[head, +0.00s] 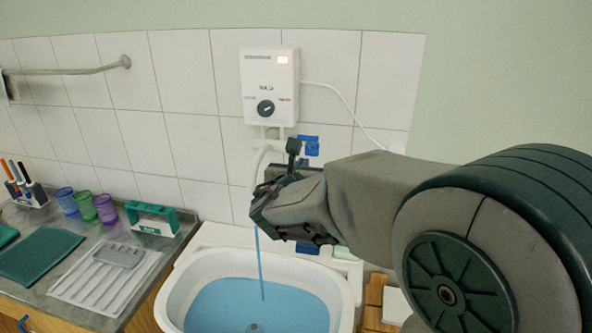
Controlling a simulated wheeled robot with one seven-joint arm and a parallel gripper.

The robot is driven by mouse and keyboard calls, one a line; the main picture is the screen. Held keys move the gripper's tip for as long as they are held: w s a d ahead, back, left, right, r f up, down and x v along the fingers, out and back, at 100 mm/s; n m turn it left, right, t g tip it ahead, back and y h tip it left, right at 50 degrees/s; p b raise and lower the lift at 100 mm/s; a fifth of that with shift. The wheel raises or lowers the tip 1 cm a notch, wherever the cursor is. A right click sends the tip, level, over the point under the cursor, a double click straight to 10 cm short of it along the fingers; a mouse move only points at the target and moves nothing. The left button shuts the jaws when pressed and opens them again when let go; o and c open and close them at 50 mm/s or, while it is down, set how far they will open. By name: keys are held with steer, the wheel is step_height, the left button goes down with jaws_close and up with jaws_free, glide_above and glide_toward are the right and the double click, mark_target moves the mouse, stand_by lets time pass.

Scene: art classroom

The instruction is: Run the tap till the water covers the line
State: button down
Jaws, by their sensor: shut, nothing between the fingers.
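A white water heater (268,78) with a dark knob (265,108) hangs on the tiled wall. Its pale curved spout (258,160) runs down behind my gripper (262,196). A thin blue stream of water (259,262) falls below the gripper into a white basin (347,300). Blue water (225,303) covers the basin's visible floor. I cannot make out a line on the basin wall. My gripper is shut and empty, in front of the spout and above the basin's back.
A grey counter (75,262) at the left holds a white drainer tray (105,275), green mat (38,258), several coloured cups (85,205), a green-and-white box (152,218) and a tool holder (25,190). Blue fittings (309,146) sit behind my arm, which covers the right side.

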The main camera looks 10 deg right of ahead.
mark_target(309, 143)
steer(key=w, duration=0.1)
steer(key=w+d+r+p, duration=0.1)
steer(key=w+r+p, duration=0.1)
steer(key=shift+w+d+r, duration=0.15)
steer(key=shift+w+d, duration=0.15)
steer(key=shift+r, duration=0.1)
